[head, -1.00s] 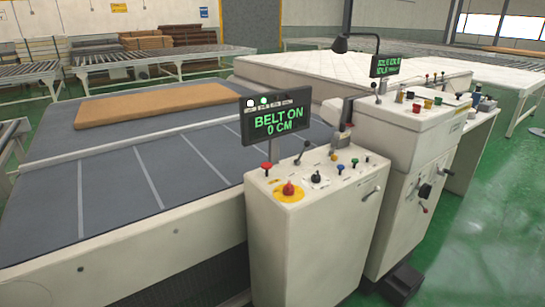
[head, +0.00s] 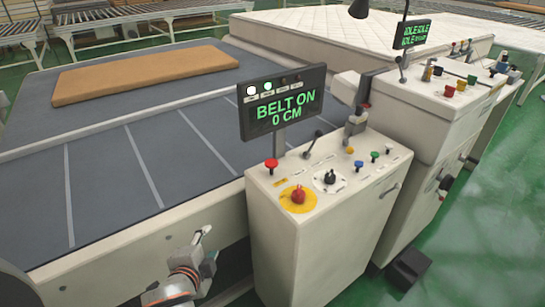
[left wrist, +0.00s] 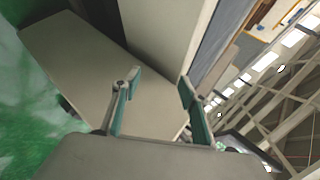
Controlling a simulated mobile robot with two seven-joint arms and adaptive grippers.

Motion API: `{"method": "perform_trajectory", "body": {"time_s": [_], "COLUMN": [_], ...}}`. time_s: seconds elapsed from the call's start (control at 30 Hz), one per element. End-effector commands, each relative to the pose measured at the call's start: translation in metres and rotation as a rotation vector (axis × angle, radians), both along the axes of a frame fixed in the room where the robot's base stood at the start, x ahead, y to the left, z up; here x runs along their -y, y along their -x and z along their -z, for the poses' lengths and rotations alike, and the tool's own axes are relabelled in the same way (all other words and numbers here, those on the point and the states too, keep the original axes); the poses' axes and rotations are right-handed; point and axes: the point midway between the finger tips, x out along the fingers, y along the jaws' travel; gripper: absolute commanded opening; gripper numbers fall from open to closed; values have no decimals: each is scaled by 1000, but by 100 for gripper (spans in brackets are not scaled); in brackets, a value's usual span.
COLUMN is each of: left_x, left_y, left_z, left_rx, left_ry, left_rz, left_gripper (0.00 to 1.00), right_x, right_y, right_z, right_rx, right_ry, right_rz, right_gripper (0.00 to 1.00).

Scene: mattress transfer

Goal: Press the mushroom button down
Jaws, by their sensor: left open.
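The control console (head: 315,250) is a pale cabinet with a sloped top. A red mushroom-shaped button (head: 271,164) stands at its left rear corner. A larger red mushroom-shaped knob (head: 298,196) sits on a yellow disc near the front. Both look raised. My left gripper (head: 204,237) is at the lower left, left of the console and lower than its top, apart from both red controls. In the left wrist view the fingers (left wrist: 159,77) are spread with nothing between them, facing pale cabinet surfaces. The buttons do not show there. My right gripper is not in view.
A display (head: 283,103) reading "BELT ON 0 CM" rises behind the console. Black, blue, green and yellow controls and a lever (head: 314,143) share the top. The grey belt (head: 110,170) carries a brown slab (head: 146,73). A second console (head: 440,110) stands to the right.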

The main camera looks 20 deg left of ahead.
Motion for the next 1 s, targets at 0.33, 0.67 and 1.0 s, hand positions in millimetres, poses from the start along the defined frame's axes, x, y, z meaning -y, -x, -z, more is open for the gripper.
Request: {"method": "perform_trajectory", "body": {"time_s": [0.33,0.67,1.0], "left_x": [49,80,81], "left_y": [-107,-158,-177], "left_z": [-106,-122,-116], "left_rx": [315,528,547], "left_ry": [-767,-1624,-1812], "left_rz": [454,873,953], "left_gripper": [43,43,43], "right_x": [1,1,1], "right_y": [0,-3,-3], "right_z": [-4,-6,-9], "right_rx": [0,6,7], "right_ry": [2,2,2], "right_rz": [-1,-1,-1], "right_gripper": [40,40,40]}}
